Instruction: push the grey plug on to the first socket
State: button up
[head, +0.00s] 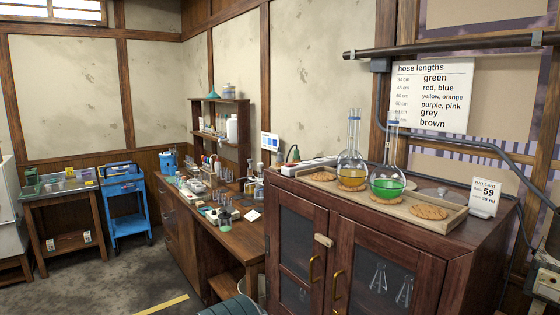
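I cannot make out a grey plug in the head view. A long white block (309,165) that looks like a socket strip lies at the back left of the dark wooden cabinet top. Its single sockets are too small to tell apart. My gripper is not in view.
A cluttered bench (236,236) runs along the wall. Grey floor (95,280) is open at left.

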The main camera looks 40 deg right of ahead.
aim_at(279, 159)
jog(key=i, duration=3.45)
jog(key=z, duration=2.9)
